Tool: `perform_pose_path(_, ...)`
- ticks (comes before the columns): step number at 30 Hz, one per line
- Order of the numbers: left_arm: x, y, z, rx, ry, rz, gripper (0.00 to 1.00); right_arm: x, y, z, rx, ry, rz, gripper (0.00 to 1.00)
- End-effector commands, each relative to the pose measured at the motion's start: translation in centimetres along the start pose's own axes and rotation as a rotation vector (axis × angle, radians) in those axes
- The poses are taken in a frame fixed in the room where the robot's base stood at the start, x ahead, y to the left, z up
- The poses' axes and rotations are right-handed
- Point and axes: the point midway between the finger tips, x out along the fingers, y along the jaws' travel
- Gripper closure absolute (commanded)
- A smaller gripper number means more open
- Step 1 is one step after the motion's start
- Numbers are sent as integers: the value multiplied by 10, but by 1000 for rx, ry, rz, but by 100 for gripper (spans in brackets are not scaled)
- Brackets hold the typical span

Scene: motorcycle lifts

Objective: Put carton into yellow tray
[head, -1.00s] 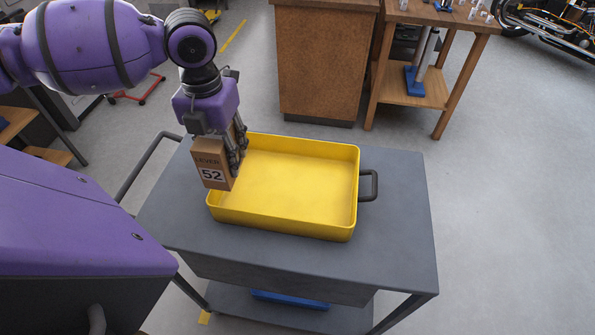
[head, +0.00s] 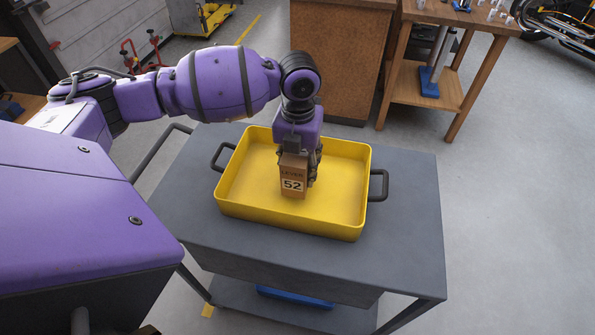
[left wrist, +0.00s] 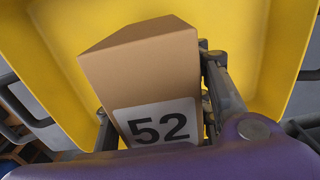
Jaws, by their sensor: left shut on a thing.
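The carton (head: 293,183) is a small brown box with a white label reading 52. My left gripper (head: 305,170) is shut on it and points down over the middle of the yellow tray (head: 240,206). In the left wrist view the carton (left wrist: 150,75) stands between the fingers, with the yellow tray (left wrist: 70,80) behind it. I cannot tell whether the carton's bottom touches the tray floor. The tray looks otherwise empty. My right gripper is not in view.
The tray stands on a grey cart (head: 410,220) with bare top around it. A blue thing (head: 295,298) lies on the cart's lower shelf. A brown cabinet (head: 340,60) and a wooden table (head: 455,60) stand behind.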

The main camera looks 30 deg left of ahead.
Motion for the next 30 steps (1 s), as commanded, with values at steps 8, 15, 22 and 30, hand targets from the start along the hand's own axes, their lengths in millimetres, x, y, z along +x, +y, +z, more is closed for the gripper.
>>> perform_pose_path(8,27,2,0,0,-2,1,88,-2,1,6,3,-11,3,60)
perform_pose_path(15,29,2,-1,0,0,2,88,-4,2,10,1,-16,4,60)
perform_pose_path(22,30,2,-1,0,0,2,36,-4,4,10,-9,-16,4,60)
perform_pose_path(30,30,2,-1,0,0,2,36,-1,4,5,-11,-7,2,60)
